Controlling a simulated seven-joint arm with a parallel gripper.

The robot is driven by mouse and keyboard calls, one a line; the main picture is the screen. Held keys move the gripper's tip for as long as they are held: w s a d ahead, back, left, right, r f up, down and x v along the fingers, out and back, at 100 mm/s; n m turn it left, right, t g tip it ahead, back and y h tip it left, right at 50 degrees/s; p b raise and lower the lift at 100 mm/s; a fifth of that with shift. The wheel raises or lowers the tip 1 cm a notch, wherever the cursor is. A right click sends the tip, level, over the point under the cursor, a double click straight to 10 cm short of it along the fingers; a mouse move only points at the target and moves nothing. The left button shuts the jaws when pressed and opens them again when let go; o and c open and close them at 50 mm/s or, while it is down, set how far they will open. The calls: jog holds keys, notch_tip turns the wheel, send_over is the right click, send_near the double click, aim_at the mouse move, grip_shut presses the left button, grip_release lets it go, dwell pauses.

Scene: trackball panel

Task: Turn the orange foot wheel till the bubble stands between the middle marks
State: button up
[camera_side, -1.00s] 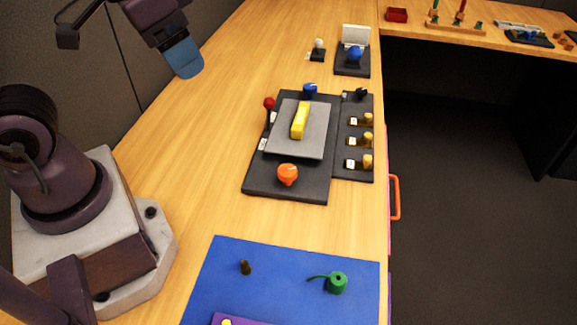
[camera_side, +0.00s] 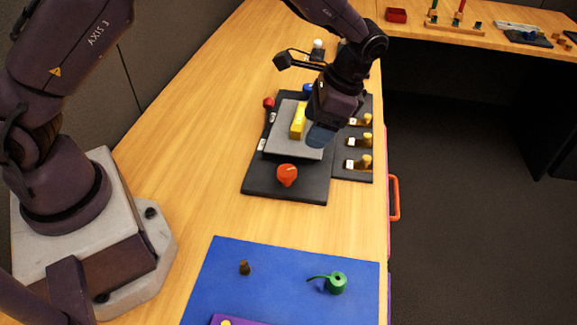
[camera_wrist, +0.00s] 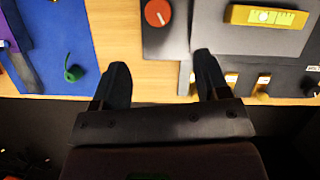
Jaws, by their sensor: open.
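The orange foot wheel (camera_side: 287,176) stands at the near end of a dark base plate (camera_side: 262,186); it also shows in the wrist view (camera_wrist: 158,13), with a pale line on its top. A yellow level (camera_side: 298,121) lies on the grey plate (camera_side: 279,148). In the wrist view the level (camera_wrist: 268,16) shows a pale bubble window with marks, too small to read the bubble against them. My gripper (camera_side: 320,136) is over the right side of the grey plate, beyond the orange wheel and apart from it. In the wrist view my gripper (camera_wrist: 160,85) has its fingers wide apart with nothing between.
Bare wood separates mat and panel.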

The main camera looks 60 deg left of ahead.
aim_at(287, 170)
jog(key=x, duration=1.2)
jog(key=shift+s+f, duration=0.25)
jog(key=shift+s, duration=0.05)
jog(key=shift+m, duration=0.3)
jog(key=shift+c, duration=0.3)
jog(key=c, duration=0.8)
jog(key=shift+c, duration=0.2)
jog(key=shift+n, duration=0.4)
